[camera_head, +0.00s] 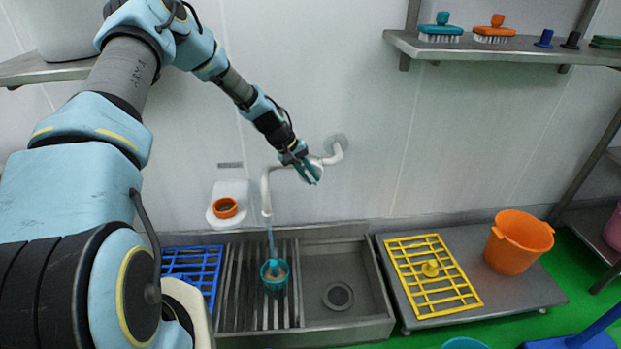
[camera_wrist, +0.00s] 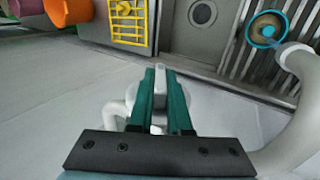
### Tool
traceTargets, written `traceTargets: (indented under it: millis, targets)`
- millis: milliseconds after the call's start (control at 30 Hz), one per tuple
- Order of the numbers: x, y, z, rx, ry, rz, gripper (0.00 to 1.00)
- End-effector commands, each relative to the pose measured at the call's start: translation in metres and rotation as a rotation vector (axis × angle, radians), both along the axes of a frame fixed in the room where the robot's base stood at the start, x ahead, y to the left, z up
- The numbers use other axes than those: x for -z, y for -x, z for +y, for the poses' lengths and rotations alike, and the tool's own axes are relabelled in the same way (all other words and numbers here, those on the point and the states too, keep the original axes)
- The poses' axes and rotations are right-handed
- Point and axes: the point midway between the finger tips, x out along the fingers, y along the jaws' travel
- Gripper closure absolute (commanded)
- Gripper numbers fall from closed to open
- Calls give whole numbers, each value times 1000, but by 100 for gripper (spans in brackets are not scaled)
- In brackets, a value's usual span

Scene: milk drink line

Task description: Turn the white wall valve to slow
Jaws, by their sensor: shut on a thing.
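The white wall valve (camera_head: 316,161) sits on a bent white pipe against the back wall. My gripper (camera_head: 309,172), with teal fingers, is at the valve. In the wrist view the fingers (camera_wrist: 160,95) are shut on the valve's pale lever handle (camera_wrist: 150,75), which shows between and just beyond them. The round valve body is partly hidden behind the fingers. The pipe's spout (camera_head: 267,208) points down, and a thin blue stream falls into a teal cup (camera_head: 270,287) on the sink's slatted drainer. No markings for slow are legible.
The sink basin (camera_head: 318,262) is empty. A blue rack (camera_head: 200,268) lies left of the drainer, and a yellow rack (camera_head: 405,283) and orange bucket (camera_head: 515,245) are on the right. A white wall holder (camera_head: 231,190) carries an orange ring. A shelf (camera_head: 480,46) with brushes is above.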

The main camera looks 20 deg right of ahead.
Motion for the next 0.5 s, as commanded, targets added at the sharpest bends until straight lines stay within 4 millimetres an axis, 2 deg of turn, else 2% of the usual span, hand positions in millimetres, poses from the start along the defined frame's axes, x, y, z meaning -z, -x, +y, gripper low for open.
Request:
traceTargets:
  millis: [367,400,500]
  targets:
    - [0,1,0,1,6,3,100]
    - [0,1,0,1,6,3,83]
    - [0,1,0,1,6,3,71]
